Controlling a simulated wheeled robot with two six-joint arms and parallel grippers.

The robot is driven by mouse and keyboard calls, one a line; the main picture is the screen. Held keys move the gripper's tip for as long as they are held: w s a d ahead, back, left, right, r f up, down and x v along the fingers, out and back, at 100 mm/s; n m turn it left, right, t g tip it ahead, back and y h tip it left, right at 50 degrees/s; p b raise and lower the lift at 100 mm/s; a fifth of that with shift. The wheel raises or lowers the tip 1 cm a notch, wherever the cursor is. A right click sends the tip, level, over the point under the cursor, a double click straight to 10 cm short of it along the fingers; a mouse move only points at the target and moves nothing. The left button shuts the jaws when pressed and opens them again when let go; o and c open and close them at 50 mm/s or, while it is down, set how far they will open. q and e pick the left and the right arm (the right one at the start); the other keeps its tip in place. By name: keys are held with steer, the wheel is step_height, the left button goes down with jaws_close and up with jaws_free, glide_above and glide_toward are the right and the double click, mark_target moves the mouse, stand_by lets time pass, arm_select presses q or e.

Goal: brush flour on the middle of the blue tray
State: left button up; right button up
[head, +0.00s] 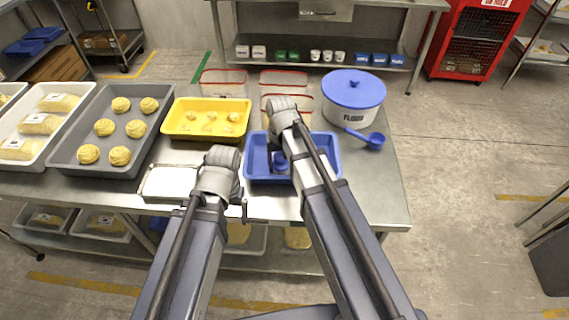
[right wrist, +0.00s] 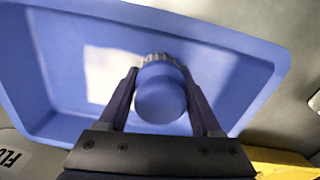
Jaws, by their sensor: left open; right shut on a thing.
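The blue tray (head: 333,172) lies on the steel table, and its inside fills much of the right wrist view (right wrist: 50,60). My right gripper (right wrist: 160,90) is over the tray, shut on a blue round-ended brush (right wrist: 160,98) with a pale ribbed part at its far end. Whether the brush touches the tray floor I cannot tell. A pale rectangular patch (right wrist: 105,72) shows on the tray floor beside the brush; whether it is flour or light is unclear. My left gripper (head: 243,212) is open near the table's front edge, mostly hidden by its arm.
A white flour tub (head: 350,113) with a blue lid and a blue scoop (head: 366,139) stand right of the tray. A yellow tray (head: 180,132), a grey tray of buns (head: 72,140) and a metal pan (head: 167,184) lie left. Red-rimmed containers (head: 283,77) stand behind.

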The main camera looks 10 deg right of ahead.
steer(key=shift+c, duration=0.7)
steer(key=shift+s+d, duration=0.2)
steer(key=shift+d, duration=0.65)
steer(key=shift+s+d, duration=0.15)
steer(key=shift+d, duration=0.65)
steer(key=shift+s+d, duration=0.2)
steer(key=shift+d, duration=0.6)
steer(key=shift+s+d, duration=0.2)
steer(key=shift+d, duration=0.55)
step_height(320, 180, up, 6)
steer(key=p, duration=0.6)
